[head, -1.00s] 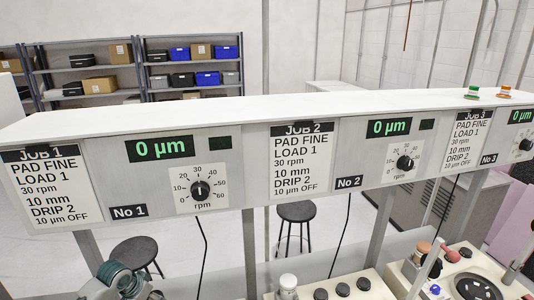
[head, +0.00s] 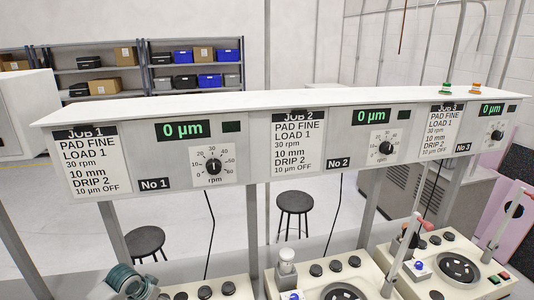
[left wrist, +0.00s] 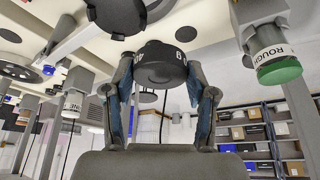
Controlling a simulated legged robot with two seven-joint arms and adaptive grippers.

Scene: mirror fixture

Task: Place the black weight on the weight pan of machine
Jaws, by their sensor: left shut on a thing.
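My left gripper (left wrist: 159,72) is shut on a dark, round black weight (left wrist: 160,66) in the left wrist view. One finger is on each side of it, and pale marking shows on its rim. The weight appears held clear of the pale machine surfaces behind it. In the head view, the machines (head: 412,285) stand in a row along the bottom, each with dark round knobs and a round black plate. I cannot make out which part is the weight pan. Neither the weight nor my right gripper can be made out in the head view.
A long control panel (head: 250,150) with job cards and 0 µm displays spans the head view above the machines. Posts hold it up. A green-capped bottle (left wrist: 278,66) is close on the right in the left wrist view. Black stools (head: 294,203) stand behind.

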